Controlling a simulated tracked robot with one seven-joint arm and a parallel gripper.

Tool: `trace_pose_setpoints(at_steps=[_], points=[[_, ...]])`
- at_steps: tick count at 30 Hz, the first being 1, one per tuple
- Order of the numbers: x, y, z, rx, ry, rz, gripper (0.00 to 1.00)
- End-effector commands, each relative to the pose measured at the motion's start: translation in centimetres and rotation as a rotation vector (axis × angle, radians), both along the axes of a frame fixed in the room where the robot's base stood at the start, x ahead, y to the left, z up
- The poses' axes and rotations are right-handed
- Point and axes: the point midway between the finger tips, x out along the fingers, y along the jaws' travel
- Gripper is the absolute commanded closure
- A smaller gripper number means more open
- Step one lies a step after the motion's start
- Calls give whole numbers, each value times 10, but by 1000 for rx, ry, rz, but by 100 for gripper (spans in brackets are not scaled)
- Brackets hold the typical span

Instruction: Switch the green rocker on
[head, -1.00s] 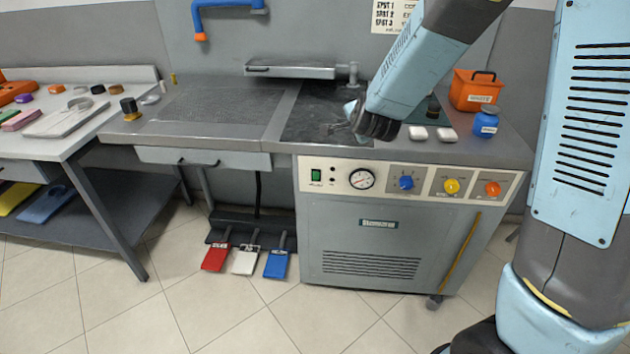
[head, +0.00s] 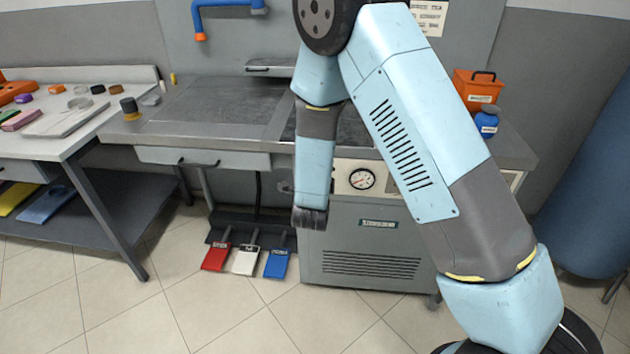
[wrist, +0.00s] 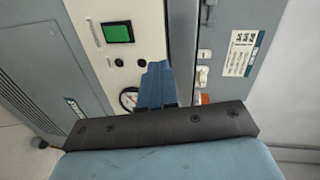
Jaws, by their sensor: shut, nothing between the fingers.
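The green rocker (wrist: 117,32) shows in the wrist view, square and bright green in a black frame on a pale control panel (wrist: 128,60). In the head view my arm hides it. My gripper (wrist: 158,67) points at the panel in the wrist view. Its blue fingers are shut and empty, below and to the right of the rocker and apart from it in the picture. Whether the rocker is on or off I cannot tell.
A dial gauge (head: 361,179) sits on the same panel; my fingers partly cover it in the wrist view. Red (head: 216,256), white (head: 246,260) and blue (head: 277,262) pedals stand on the floor. The tiled floor in front is free.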

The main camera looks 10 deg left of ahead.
Motion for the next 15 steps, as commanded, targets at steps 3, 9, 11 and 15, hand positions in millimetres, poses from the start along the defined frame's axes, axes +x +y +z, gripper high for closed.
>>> trace_pose_setpoints(at_steps=[3,9,11,15], points=[[-13,7,-21,16,-49,-13,100],[-36,14,-51,45,-148,-24,100],[-44,16,-58,54,-179,-22,100],[-62,20,-74,70,-246,-13,100]])
